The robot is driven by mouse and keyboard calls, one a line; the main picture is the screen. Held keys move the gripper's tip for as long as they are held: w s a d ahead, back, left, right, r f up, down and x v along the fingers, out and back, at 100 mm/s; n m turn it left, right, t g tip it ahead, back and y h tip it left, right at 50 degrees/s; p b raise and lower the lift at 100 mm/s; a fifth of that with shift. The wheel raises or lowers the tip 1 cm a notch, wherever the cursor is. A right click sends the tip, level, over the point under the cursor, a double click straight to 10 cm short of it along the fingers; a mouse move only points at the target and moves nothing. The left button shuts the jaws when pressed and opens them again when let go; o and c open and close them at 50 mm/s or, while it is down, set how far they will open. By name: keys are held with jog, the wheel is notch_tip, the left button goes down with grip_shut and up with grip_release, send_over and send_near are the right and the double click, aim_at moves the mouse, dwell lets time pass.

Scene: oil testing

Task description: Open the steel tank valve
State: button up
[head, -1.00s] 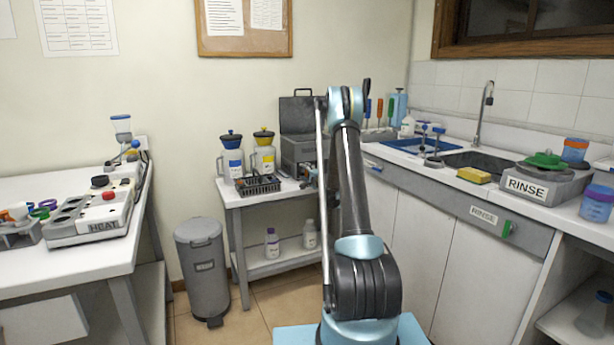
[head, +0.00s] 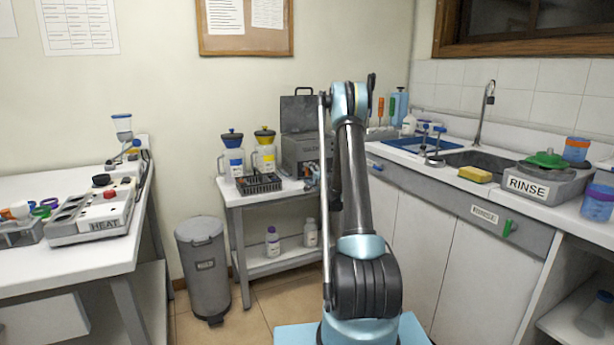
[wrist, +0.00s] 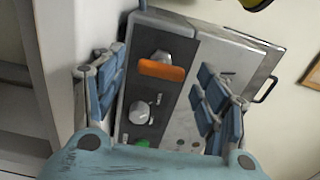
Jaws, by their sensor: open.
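The steel tank (head: 300,147) is a grey box with its lid raised, on the small white table at the back. In the wrist view, its front panel (wrist: 185,122) is tilted and shows an orange valve handle (wrist: 161,70) lying crosswise. Below the handle are a round silver knob (wrist: 140,112) and a green piece partly hidden by my gripper body. My gripper (wrist: 155,90) is open, its blue-padded fingers left and right of the panel, with nothing held. The orange handle appears between the fingers; I see no contact. In the head view my arm hides part of the tank.
A black rack (head: 259,184) and two jugs stand left of the tank on the white table (head: 232,197). A grey bin (head: 204,265) stands on the floor to its left. The sink counter (head: 425,171) runs along the right.

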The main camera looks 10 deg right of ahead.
jog(key=v, duration=0.8)
jog(key=shift+s, duration=0.1)
jog(key=s+a+r+n+g+y, duration=0.1)
jog(key=s+a+r+n+g, duration=0.25)
jog(key=s, duration=0.45)
jog(key=s+a+r+n+g, duration=0.2)
jog(key=s+a+r+n, duration=0.15)
jog(key=s, duration=0.55)
jog(key=s+a+r+n+g+y, duration=0.1)
jog(key=s+a+r+n+g, duration=0.3)
jog(key=s, duration=0.4)
jog(key=s+d+f+n+g+h, duration=0.1)
jog(key=s+d+f+h, duration=0.1)
jog(key=s, duration=1)
jog(key=s+d+f+n+g+h, duration=0.1)
jog(key=s+f, duration=0.4)
jog(key=s, duration=0.7)
jog(key=s+d+f+n+g+h, duration=0.1)
jog(key=s+d+f+g+h, duration=0.2)
jog(key=s, duration=1)
jog(key=d+f+h, duration=0.1)
jog(key=d, duration=0.1)
jog(key=shift+d+h, duration=0.25)
jog(key=shift+h, duration=0.05)
jog(key=shift+g, duration=0.25)
jog(key=shift+w+f, duration=0.15)
jog(key=shift+w, duration=0.25)
